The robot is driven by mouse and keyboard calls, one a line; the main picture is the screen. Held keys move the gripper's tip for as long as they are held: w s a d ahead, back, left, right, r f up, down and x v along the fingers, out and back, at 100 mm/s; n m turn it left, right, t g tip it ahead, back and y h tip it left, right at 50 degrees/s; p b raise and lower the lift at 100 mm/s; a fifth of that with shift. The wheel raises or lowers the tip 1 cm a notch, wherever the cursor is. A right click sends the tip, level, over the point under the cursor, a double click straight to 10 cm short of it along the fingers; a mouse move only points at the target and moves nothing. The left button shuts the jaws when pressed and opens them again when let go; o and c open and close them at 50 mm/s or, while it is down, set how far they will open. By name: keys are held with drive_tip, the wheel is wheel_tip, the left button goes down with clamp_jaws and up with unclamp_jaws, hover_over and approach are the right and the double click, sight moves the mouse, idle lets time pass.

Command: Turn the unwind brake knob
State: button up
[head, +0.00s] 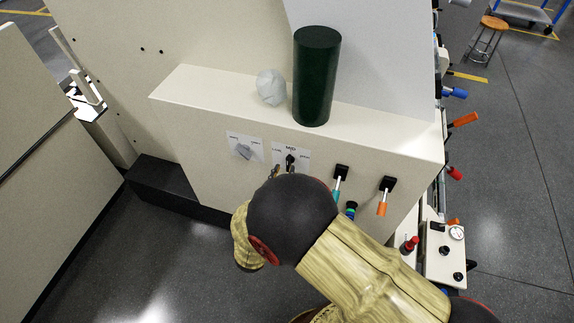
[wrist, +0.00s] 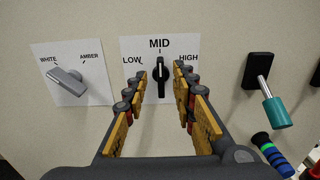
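A black knob (wrist: 160,85) sits on a white plate marked LOW, MID and HIGH (wrist: 186,48). Its pointer stands upright at MID. No label reading "unwind brake" can be made out. My gripper (wrist: 161,76) is open, with one finger to the left and one to the right of this knob. A gap shows on both sides in the wrist view, and the fingers do not appear to touch it. In the head view the knob (head: 290,159) shows just beyond my fingertips (head: 281,169), with my arm hiding most of the gripper.
A grey knob (wrist: 67,80) on a WHITE/AMBER plate is left, turned toward WHITE. Right are a teal-handled lever (wrist: 272,108), an orange-handled lever (head: 382,207) and a blue-green handle (wrist: 268,146). A dark green cylinder (head: 317,75) and a pale crumpled lump (head: 271,87) stand on the ledge above.

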drive_tip(key=shift+b+x, duration=0.4)
drive_tip(key=shift+x, duration=1.7)
drive_tip(key=shift+c, duration=0.2)
clamp_jaws()
